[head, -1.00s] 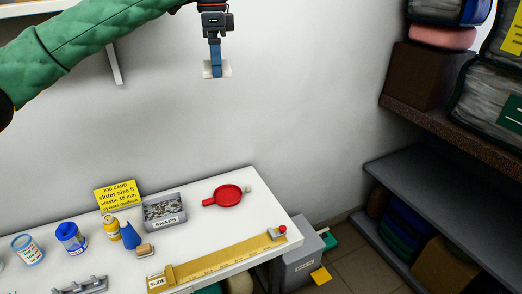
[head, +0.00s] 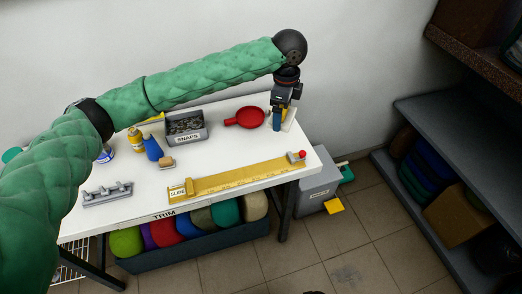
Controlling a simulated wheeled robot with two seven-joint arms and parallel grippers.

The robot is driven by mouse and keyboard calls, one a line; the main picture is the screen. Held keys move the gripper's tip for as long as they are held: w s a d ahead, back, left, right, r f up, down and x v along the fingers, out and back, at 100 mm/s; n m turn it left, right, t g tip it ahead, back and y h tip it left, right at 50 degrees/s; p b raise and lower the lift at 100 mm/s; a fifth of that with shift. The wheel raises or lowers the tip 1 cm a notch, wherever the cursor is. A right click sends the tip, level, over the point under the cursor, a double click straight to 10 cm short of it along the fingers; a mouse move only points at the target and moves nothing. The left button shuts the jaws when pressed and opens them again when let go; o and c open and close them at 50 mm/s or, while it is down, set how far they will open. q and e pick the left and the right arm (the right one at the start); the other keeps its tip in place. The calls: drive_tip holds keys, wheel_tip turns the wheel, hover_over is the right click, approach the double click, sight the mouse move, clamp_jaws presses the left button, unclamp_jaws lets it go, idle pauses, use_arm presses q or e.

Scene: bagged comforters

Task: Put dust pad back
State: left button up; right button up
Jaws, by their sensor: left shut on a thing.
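My left gripper (head: 277,124) points down at the far right corner of the white table (head: 235,150), just right of a red round dish with a handle (head: 250,118). Its blue fingers are shut on a pale, flat pad (head: 289,117), which I take to be the dust pad. The pad shows mostly on the right side of the fingers. The fingers hide part of it, and I cannot tell whether it touches the tabletop. My right gripper is not in view.
A grey tray of snaps (head: 186,127), a yellow bottle (head: 136,140), a blue cone (head: 153,148) and a wooden-handled block (head: 166,163) stand left of the dish. A yellow ruler slide (head: 240,178) lies along the front. Grey shelves (head: 440,130) stand at right.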

use_arm(q)
drive_tip(key=s+d+f+m, duration=0.2)
drive_tip(key=s+f+m, duration=0.15)
drive_tip(key=f, duration=0.35)
drive_tip(key=m+p, duration=0.2)
drive_tip(key=p, duration=0.3)
hover_over(260, 150)
wheel_tip(260, 150, down, 8)
drive_tip(key=shift+s+r, duration=0.15)
drive_tip(key=shift+r, duration=0.1)
drive_tip(key=shift+a+f, duration=0.15)
drive_tip(key=shift+f, duration=0.45)
drive_tip(key=shift+f+p, duration=0.55)
drive_tip(key=shift+f, duration=1)
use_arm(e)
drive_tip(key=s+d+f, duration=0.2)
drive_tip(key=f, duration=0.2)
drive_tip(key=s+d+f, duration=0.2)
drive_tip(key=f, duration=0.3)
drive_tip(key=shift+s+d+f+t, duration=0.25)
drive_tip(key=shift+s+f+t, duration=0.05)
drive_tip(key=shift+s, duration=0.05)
use_arm(q)
drive_tip(key=o, duration=0.8)
drive_tip(key=shift+f, duration=0.1)
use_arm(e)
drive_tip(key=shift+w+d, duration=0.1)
